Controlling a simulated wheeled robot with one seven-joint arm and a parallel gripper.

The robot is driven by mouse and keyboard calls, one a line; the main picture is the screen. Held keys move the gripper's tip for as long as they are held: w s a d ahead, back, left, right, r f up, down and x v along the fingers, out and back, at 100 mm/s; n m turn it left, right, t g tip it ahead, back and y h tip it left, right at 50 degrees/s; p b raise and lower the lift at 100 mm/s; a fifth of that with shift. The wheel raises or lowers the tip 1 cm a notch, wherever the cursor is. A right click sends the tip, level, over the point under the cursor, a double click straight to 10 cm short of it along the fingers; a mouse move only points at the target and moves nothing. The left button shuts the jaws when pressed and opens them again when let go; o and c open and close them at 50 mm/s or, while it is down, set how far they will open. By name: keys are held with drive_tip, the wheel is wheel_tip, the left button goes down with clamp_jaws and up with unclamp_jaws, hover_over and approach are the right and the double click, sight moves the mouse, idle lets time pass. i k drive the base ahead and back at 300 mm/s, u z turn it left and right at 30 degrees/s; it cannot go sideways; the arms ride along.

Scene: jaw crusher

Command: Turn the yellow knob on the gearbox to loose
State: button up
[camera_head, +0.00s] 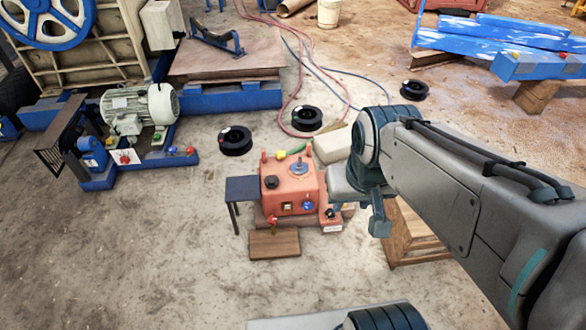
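The gearbox is an orange-red box (290,191) low on the floor at the middle. A small yellow knob-like part (281,155) shows at its back edge, beside a green piece; its setting is too small to read. A blue round part sits on top, and black, blue and red knobs sit on the top, front and base. My arm comes in from the right, and its wrist end with my gripper (357,189) is just right of the gearbox, overlapping its right side in the picture. The fingers are not clear, so I cannot tell whether they are open or touching anything.
A beige block (333,145) is behind the gearbox. A small dark table (242,189) stands at its left and a wooden board (274,243) in front. A wooden crate (410,238) stands right, under my arm. Black reels (235,141) and hoses lie behind.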

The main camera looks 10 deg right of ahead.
sight(280, 154)
drive_tip(key=z, duration=0.45)
drive_tip(key=i, duration=0.95)
drive_tip(key=u, duration=0.55)
drive_tip(key=i, duration=0.5)
drive_tip(key=u, duration=0.65)
